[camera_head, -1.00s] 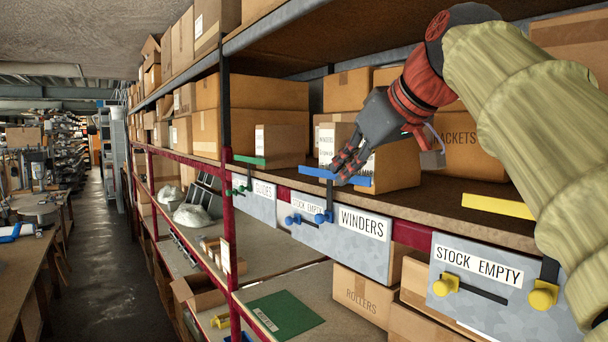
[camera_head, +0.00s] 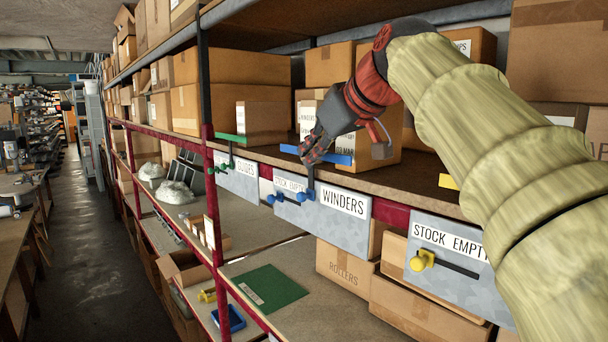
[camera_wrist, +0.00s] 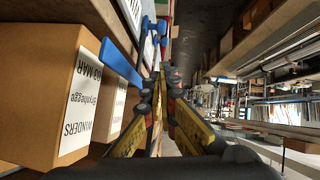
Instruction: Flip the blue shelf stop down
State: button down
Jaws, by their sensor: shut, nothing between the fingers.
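The blue shelf stop is a flat blue bar (camera_head: 340,159) standing raised at the shelf edge above the WINDERS sign (camera_head: 345,203), on a dark stem above a blue knob (camera_head: 305,196). In the wrist view, the blue bar (camera_wrist: 120,63) lies left of the fingers, with blue knobs (camera_wrist: 158,25) beyond. My gripper (camera_head: 309,156) is shut and empty, its fingertips overlapping the bar's middle in the head view. In the wrist view, my gripper (camera_wrist: 160,88) is beside the bar; contact cannot be told. The fingers hide part of the bar and stem.
A WINDERS carton (camera_wrist: 60,95) stands on the shelf just behind the bar. A green stop (camera_head: 231,138) is to the left and a yellow stop (camera_head: 449,181) to the right. The aisle (camera_head: 85,240) on the left is clear.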

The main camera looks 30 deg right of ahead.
aim_at(305, 177)
jog(key=w+f, duration=0.1)
jog(key=f, duration=0.1)
jog(key=w+f, duration=0.1)
jog(key=f, duration=0.1)
jog(key=w+f+p, duration=0.1)
jog(key=shift+w+d+f, duration=0.2)
jog(key=shift+f, duration=0.2)
jog(key=shift+s, duration=0.1)
notch_tip(305, 177, down, 6)
jog(key=b, duration=0.6)
jog(key=shift+r, duration=0.2)
